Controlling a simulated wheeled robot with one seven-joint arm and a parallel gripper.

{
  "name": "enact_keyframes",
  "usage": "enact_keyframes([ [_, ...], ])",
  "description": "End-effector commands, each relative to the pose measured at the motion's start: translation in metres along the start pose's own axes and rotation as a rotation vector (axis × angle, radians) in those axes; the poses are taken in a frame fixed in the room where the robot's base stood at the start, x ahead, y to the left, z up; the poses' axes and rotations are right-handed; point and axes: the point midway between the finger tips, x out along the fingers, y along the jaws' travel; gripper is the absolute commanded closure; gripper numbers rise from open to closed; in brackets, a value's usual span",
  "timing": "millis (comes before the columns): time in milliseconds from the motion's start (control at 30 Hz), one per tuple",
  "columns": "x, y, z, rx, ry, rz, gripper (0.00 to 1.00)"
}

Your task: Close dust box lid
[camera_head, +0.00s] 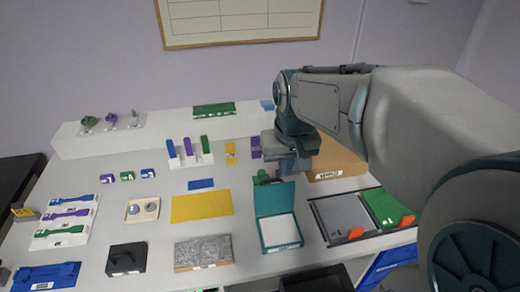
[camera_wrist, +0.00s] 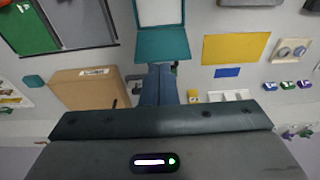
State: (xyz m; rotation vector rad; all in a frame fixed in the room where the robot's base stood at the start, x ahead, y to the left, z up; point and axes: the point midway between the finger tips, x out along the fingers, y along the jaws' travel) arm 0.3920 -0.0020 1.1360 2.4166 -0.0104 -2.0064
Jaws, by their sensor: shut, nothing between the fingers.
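The dust box (camera_head: 280,235) is a teal box with a white inside, near the front middle of the table. Its teal lid (camera_head: 274,199) stands up open along the box's far edge. In the wrist view the lid (camera_wrist: 162,45) is at the top middle, with the white inside of the box (camera_wrist: 160,12) above it. My gripper (camera_head: 288,170) is shut and empty, just behind the lid. In the wrist view its fingertips (camera_wrist: 159,70) point at the lid's lower edge; I cannot tell whether they touch it.
A cardboard box (camera_head: 338,160) stands close to the right of my gripper. A grey tray (camera_head: 345,217) and a green tray (camera_head: 385,207) lie right of the dust box. A grey textured block (camera_head: 203,252) and a yellow mat (camera_head: 201,206) lie left.

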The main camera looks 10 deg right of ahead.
Motion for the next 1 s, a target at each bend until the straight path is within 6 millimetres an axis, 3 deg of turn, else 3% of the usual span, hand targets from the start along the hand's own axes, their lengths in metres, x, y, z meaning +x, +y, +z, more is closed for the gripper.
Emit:
enact_keyframes([
  [200, 0.024, 0.002, -0.061, 0.006, -0.066, 0.002, 1.00],
  [500, 0.071, 0.005, -0.131, 0.015, -0.146, 0.005, 1.00],
  [733, 0.096, 0.007, -0.157, 0.019, -0.181, 0.005, 1.00],
  [1000, 0.117, 0.007, -0.157, 0.019, -0.189, 0.006, 1.00],
])
